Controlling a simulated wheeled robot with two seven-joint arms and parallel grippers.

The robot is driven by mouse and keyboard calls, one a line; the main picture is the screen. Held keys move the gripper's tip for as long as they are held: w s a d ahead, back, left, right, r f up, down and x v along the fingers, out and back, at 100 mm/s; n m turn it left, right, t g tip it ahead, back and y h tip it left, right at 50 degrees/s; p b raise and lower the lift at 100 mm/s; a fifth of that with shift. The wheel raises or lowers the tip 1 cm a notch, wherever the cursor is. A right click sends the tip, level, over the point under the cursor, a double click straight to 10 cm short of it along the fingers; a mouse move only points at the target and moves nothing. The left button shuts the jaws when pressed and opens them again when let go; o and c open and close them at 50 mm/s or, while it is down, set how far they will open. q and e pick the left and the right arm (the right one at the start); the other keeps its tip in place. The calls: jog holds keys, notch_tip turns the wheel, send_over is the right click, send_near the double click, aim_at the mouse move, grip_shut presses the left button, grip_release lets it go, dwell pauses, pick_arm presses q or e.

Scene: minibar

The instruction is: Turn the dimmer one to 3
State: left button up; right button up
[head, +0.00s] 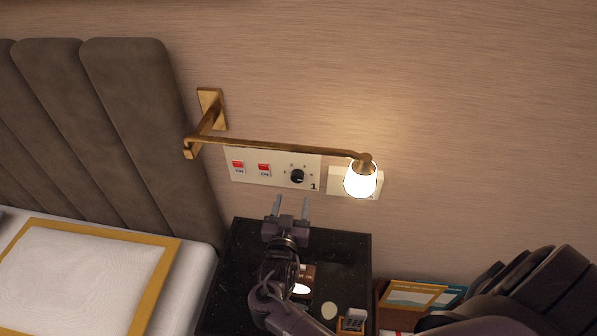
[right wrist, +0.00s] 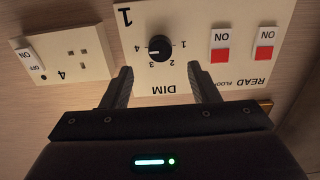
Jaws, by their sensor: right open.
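The dimmer is a round black knob (head: 297,176) at the right end of a white wall plate marked 1. In the right wrist view, where the lettering is upside down, the knob (right wrist: 160,48) has a ring of small numbers and the word DIM. Its pale mark points roughly left in that picture; the exact setting is hard to read. My right gripper (head: 290,204) is open below the plate. In the right wrist view its fingers (right wrist: 159,70) are spread to either side, short of the knob, with nothing between them. My left gripper is out of view.
Two red-and-white switches (head: 251,169) share the dimmer's plate. A white socket plate (right wrist: 73,57) is beside it. A lit brass lamp (head: 361,178) reaches across above. The black nightstand (head: 345,251) holds small items below; a bed (head: 195,275) is at left.

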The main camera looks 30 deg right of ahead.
aim_at(297, 179)
jog(key=x, duration=0.4)
jog(key=shift+w+r+p, duration=0.1)
jog(key=shift+r+p, duration=0.2)
jog(key=shift+p, duration=0.05)
jog(key=shift+x, duration=1.15)
jog(key=shift+w+d+f, duration=0.15)
jog(key=shift+w+d, duration=0.15)
jog(key=shift+c, duration=0.3)
jog(key=c, duration=0.9)
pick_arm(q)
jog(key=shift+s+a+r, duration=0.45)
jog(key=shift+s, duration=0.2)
